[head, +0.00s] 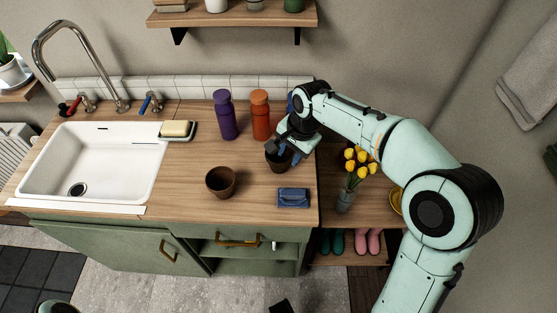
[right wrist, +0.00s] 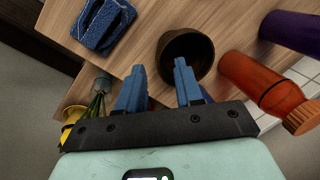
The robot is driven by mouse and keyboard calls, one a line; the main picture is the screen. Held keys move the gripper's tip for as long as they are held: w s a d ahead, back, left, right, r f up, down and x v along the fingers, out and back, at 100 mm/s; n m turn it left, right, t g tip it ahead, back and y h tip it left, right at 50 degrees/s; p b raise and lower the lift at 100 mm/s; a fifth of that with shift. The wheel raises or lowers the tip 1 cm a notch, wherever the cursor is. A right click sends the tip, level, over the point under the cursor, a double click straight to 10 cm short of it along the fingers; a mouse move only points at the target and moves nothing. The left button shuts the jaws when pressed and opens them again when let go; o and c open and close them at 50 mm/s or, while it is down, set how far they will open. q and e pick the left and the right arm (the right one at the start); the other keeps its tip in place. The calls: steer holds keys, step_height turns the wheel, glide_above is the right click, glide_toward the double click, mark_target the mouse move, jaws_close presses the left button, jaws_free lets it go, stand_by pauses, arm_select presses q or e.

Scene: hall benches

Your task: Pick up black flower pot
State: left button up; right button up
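A dark, near-black flower pot (head: 277,160) stands on the wooden counter right below my right gripper (head: 289,153). In the right wrist view the pot (right wrist: 196,48) shows its open mouth. The two blue fingers of the right gripper (right wrist: 159,66) are apart with nothing between them. The finger on the right overlaps the pot in that view; I cannot tell whether it touches it. A second, brown pot (head: 221,182) stands on the counter further left. My left gripper is not in view.
A purple bottle (head: 225,115) and an orange bottle (head: 260,116) stand behind the pots. A folded blue cloth (head: 293,198) lies in front. Yellow flowers in a vase (head: 345,200) stand on the lower shelf at right. A white sink (head: 95,160) is at left.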

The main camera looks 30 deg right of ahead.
mark_target(287, 164)
steer(key=shift+x, duration=0.95)
steer(key=shift+d+b+x, duration=0.2)
steer(key=shift+x, duration=1.15)
steer(key=shift+d+b+x, duration=0.2)
steer(key=shift+x, duration=1.1)
steer(key=shift+w, duration=0.15)
jaws_close()
